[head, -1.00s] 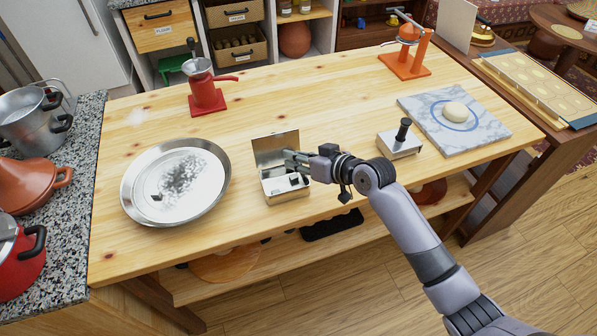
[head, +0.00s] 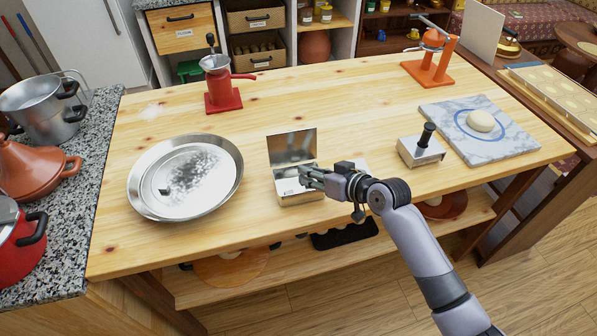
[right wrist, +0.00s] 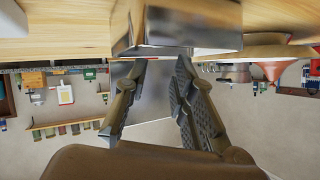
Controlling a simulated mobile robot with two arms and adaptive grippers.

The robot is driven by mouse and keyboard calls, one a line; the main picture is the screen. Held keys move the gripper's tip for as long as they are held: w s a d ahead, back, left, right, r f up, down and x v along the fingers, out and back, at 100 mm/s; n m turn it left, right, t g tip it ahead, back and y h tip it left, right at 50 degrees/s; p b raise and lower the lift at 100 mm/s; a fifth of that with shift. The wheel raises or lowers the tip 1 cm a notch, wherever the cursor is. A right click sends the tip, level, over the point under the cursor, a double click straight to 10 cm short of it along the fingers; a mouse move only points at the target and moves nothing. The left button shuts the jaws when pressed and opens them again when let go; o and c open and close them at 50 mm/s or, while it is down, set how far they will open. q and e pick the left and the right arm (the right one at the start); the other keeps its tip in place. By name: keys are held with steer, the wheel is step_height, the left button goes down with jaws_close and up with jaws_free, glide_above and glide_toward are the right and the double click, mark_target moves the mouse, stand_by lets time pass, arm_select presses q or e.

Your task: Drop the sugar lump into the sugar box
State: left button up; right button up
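The sugar box is an open silvery metal box (head: 298,198) with its lid (head: 292,147) standing up at the back, on the wooden table. My right gripper (head: 308,172) is over the box's right side, close to its opening, and hides part of it. In the right wrist view its two fingers (right wrist: 158,65) are apart, with a gap between them and a shiny metal surface just beyond the tips. I cannot make out a sugar lump between the fingers or in the box. My left gripper is not in view.
A round metal tray (head: 134,190) with dark powder lies left of the box. A metal block with a black knob (head: 422,150) and a marble board (head: 505,152) with dough are to the right. A red grinder (head: 222,95) stands behind. The table (head: 330,100) behind the box is clear.

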steer(key=o, duration=0.4)
steer(key=shift+d, duration=0.1)
steer(key=v, duration=1.1)
steer(key=shift+s+d+r, duration=0.2)
steer(key=shift+s+r, duration=0.05)
